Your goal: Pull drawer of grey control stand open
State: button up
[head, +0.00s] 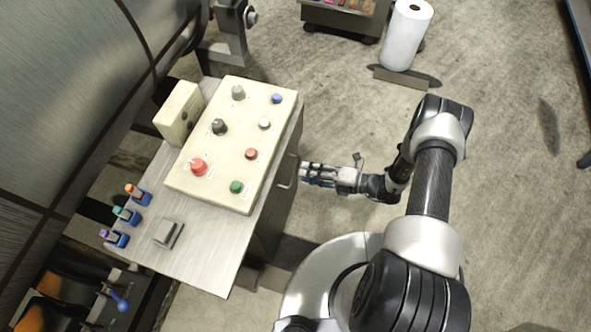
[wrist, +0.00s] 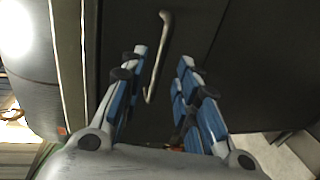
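The grey control stand (head: 218,262) is on the left in the head view, with a light top and dark side. A bent metal handle (head: 288,172) sticks out from its right side. In the wrist view the handle (wrist: 158,58) stands nearly upright, slightly tilted, on the dark drawer front (wrist: 205,25). The drawer looks shut. My gripper (head: 306,173) is just right of the handle. In the wrist view my gripper (wrist: 164,62) is open, and the handle shows between its two blue-padded fingers. I cannot tell whether either finger touches it.
A cream control panel (head: 225,150) with several buttons and knobs sits on the stand. A small cream box (head: 180,112) stands beside it. A large metal cylinder (head: 60,90) is at the left. A white roll (head: 405,38) stands at the back.

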aim_at(296, 170)
jog(key=x, duration=0.5)
jog(key=shift+a, duration=0.15)
jog(key=shift+c, duration=0.5)
grip_shut()
